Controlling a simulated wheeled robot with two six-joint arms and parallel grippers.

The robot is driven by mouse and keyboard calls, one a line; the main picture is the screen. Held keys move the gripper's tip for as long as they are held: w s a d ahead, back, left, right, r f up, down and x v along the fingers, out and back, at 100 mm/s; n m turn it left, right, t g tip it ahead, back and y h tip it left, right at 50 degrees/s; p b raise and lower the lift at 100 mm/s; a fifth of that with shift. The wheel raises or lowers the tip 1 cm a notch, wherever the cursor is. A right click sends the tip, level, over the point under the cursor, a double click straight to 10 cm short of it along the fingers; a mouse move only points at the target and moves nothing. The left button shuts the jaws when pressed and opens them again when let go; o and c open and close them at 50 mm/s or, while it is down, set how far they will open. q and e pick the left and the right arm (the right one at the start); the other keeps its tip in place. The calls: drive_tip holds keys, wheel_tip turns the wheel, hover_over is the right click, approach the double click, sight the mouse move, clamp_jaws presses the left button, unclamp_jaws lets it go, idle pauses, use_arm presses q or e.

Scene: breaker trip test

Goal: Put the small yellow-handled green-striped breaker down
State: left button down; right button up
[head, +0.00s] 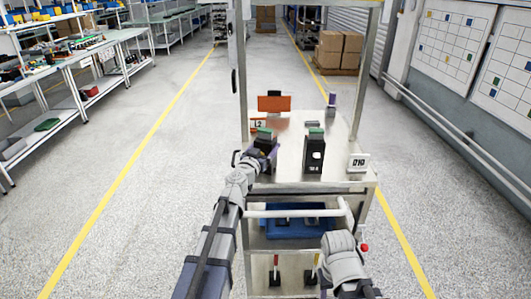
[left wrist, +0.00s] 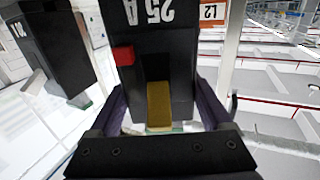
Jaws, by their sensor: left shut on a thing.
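My left gripper (head: 266,146) is shut on a black breaker (head: 264,138) with a green top, at the left side of the metal cart top (head: 290,172). In the left wrist view the held breaker (left wrist: 160,60) shows a yellow handle (left wrist: 160,103), a red square and an upside-down "25A"; the gripper fingers (left wrist: 165,112) sit on either side of it. I cannot tell whether its base touches the cart top. A second black breaker (head: 314,155), also green-topped, stands to the right; it shows at the left of the wrist view (left wrist: 55,50). My right gripper is not visible.
An orange L2 label (head: 257,125) is just behind the held breaker. An orange panel (head: 274,103) and a purple cylinder (head: 331,101) stand farther back. Metal posts (head: 241,80) rise at the cart's sides. A blue tray (head: 290,234) sits below.

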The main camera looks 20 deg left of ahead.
use_arm(q)
drive_tip(key=shift+f, duration=0.15)
unclamp_jaws()
drive_tip(key=shift+r, duration=0.3)
drive_tip(key=s+a, duration=0.1)
drive_tip(key=s, duration=1.1)
drive_tip(key=shift+a, duration=0.15)
drive_tip(key=shift+f, duration=0.1)
